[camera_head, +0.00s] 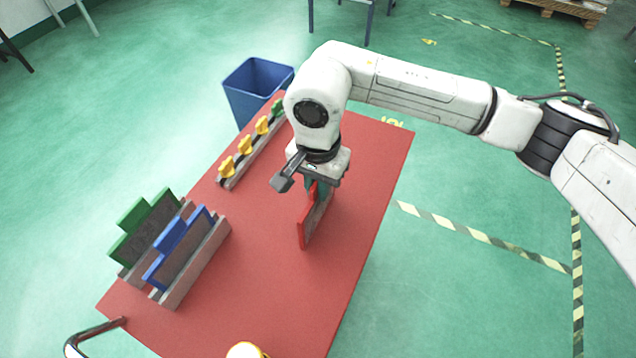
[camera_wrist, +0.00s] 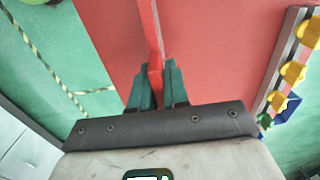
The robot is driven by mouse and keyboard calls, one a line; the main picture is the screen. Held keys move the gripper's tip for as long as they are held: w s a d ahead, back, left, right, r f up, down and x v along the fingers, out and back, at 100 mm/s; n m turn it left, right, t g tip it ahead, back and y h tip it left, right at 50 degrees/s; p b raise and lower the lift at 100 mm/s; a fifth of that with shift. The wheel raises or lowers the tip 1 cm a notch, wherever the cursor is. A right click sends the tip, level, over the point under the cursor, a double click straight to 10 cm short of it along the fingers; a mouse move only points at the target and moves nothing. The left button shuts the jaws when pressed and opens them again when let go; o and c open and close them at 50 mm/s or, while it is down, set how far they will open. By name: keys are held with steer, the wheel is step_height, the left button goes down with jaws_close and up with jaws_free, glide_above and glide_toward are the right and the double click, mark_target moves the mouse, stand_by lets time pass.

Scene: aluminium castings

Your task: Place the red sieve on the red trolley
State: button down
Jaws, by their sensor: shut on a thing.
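The red sieve (camera_head: 307,222) is a thin upright panel with a red frame and a grey face, over the right-middle part of the red trolley (camera_head: 265,260). My gripper (camera_head: 316,184) points down and is shut on the sieve's top edge. In the wrist view the sieve (camera_wrist: 154,75) stands edge-on between the green fingers of my gripper (camera_wrist: 157,85), with the red trolley top (camera_wrist: 215,50) behind it. I cannot tell whether the sieve's lower edge touches the trolley top.
Green (camera_head: 133,213) and blue (camera_head: 168,245) panels stand in grey racks at the trolley's left. A rail with yellow pieces (camera_head: 245,145) lies along the far left edge. A blue bin (camera_head: 258,88) stands behind. A yellow-topped object (camera_head: 245,350) is at the front. The trolley's middle is clear.

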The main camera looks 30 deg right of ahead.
steer(key=c, duration=1.1)
jaws_free()
step_height(320, 180, up, 12)
steer(key=shift+r+b, duration=0.1)
steer(key=shift+b, duration=0.65)
